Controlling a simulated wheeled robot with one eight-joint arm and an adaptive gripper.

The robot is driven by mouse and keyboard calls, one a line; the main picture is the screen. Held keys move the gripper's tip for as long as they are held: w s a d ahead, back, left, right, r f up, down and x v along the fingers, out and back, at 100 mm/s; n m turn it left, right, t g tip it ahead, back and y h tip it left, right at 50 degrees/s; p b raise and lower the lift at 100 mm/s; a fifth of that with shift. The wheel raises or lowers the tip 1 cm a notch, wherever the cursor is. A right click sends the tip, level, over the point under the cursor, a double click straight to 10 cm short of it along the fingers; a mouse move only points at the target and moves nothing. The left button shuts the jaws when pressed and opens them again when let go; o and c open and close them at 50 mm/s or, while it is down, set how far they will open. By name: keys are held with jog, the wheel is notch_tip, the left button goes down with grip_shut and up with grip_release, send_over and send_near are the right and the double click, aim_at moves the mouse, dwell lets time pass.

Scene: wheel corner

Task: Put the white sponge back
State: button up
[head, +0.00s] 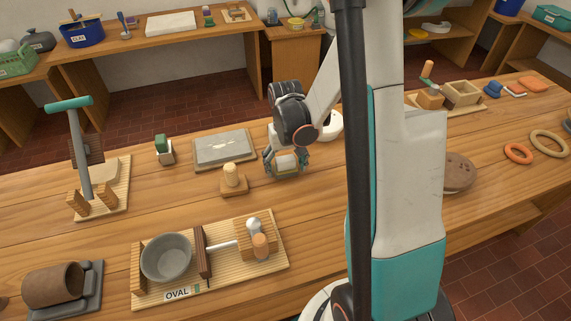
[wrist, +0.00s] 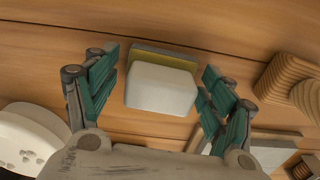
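The white sponge (wrist: 160,90) has a yellow-green layer along its far side in the wrist view. It is between the two fingers of my gripper (head: 287,168), over the bare wood of the bench. In the wrist view the teal fingers are spread on either side of it, with a narrow gap at the left. The right finger is close to the sponge, and contact there is hard to tell. In the head view the sponge (head: 286,163) shows pale between the fingers, partly hidden by them.
A wooden block with a round peg (head: 233,178) stands just left of my gripper. A grey slab (head: 225,148) lies behind it, and a small holder with a green top (head: 164,150) stands further left. The OVAL board (head: 275,260) with a grey bowl (head: 166,258) is in front.

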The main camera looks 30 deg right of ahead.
aim_at(284, 161)
jog(key=shift+r+p, duration=0.15)
jog(key=shift+p, duration=0.15)
notch_tip(284, 161, up, 14)
jog(key=p, duration=0.5)
jog(key=shift+s+a+f, duration=0.2)
jog(key=shift+a, duration=0.2)
